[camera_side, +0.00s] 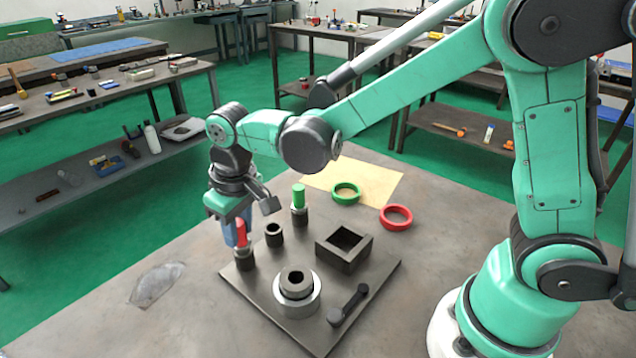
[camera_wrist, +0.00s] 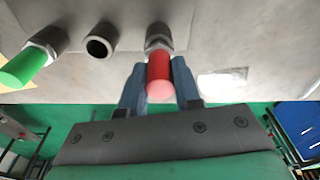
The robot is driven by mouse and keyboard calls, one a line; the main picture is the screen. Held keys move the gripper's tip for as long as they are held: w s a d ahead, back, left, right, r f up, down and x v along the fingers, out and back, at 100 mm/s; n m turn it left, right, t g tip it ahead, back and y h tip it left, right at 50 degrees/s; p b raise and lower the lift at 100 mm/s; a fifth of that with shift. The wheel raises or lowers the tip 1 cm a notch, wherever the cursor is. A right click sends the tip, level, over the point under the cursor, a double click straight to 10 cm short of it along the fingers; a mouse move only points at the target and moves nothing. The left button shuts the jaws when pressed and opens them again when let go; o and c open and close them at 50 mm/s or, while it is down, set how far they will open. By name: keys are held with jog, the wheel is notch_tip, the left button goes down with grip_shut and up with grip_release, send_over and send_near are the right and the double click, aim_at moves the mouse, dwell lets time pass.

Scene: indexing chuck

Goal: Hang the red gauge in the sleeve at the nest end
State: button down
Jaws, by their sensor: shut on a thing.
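The red gauge (camera_side: 241,232) stands upright at the left corner of the dark plate, its lower end at a dark sleeve (camera_side: 245,263). My gripper (camera_side: 234,237) is shut on its red handle. In the wrist view the red gauge (camera_wrist: 160,72) is between the blue fingers of my gripper (camera_wrist: 159,70), with a metal nut below the handle. How deep the gauge sits is hidden. An empty sleeve (camera_side: 274,237) stands in the middle of the row, open at the top. A green gauge (camera_side: 299,196) stands in the sleeve at the other end.
The plate (camera_side: 260,295) also carries a square open box (camera_side: 345,250), a round chuck (camera_side: 297,293) and a dark lever (camera_side: 348,305). The tabletop left of the plate is mostly clear.

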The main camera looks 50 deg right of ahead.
jog(key=shift+f, duration=0.6)
jog(key=c, duration=0.5)
grip_release()
jog(key=shift+c, duration=0.2)
jog(key=shift+s+r, duration=0.2)
jog(key=shift+r, duration=1.2)
jog(key=shift+s+r, duration=0.15)
jog(key=shift+r, duration=1.25)
jog(key=shift+d, duration=0.1)
jog(key=s+d+r+m+t, duration=0.2)
jog(key=s+d+t, duration=0.3)
jog(key=s+d, duration=0.3)
jog(key=shift+d+r+t, duration=0.2)
jog(key=shift+d+t, duration=0.2)
jog(key=shift+d, duration=0.75)
